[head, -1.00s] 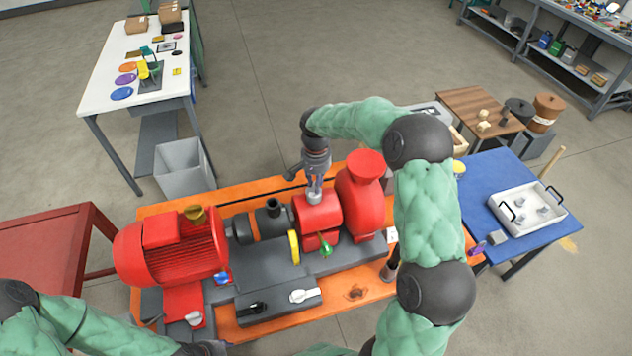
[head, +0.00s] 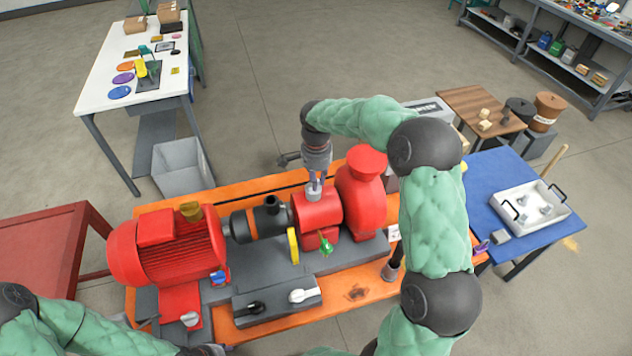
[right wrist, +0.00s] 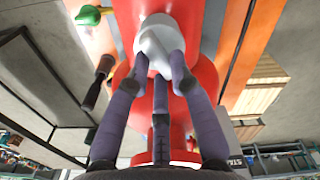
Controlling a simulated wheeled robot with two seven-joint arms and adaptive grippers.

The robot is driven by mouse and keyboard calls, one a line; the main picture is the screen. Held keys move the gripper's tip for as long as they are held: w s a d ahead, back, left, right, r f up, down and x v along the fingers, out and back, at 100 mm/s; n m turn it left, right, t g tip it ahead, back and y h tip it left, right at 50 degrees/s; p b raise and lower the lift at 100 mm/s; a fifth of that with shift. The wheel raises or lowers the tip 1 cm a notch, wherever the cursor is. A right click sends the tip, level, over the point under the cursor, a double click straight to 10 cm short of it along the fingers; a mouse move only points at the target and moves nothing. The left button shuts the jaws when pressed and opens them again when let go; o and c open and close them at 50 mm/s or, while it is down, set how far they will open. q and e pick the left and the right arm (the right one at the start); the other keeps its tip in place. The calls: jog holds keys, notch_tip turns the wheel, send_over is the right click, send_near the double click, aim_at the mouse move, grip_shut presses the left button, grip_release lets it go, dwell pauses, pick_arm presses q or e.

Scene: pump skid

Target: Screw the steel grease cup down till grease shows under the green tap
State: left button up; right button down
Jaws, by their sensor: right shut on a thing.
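The steel grease cup (right wrist: 155,42) sits on top of the red bearing housing (head: 318,210). My right gripper (head: 314,190) comes down from above with its fingers closed around the cup; they also show on it in the right wrist view (right wrist: 160,68). In the head view the fingers mostly hide the cup. The green tap (head: 326,246) is on the housing's front, and it shows at the top left of the right wrist view (right wrist: 88,16). I cannot make out any grease under it. My left gripper (head: 208,350) is at the bottom edge, partly cut off, its fingers unclear.
A red motor (head: 165,250), a dark coupling section (head: 258,222) and a red pump (head: 362,200) flank the housing on the orange skid. A grey switch box (head: 277,300) lies in front. A blue table (head: 495,190) with a white tray (head: 530,207) stands right.

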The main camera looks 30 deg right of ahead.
jog(key=shift+s+m+b, duration=0.1)
jog(key=shift+m+b, duration=0.5)
jog(key=shift+m, duration=1)
jog(key=c, duration=1.1)
grip_release()
notch_tip(320, 180, up, 12)
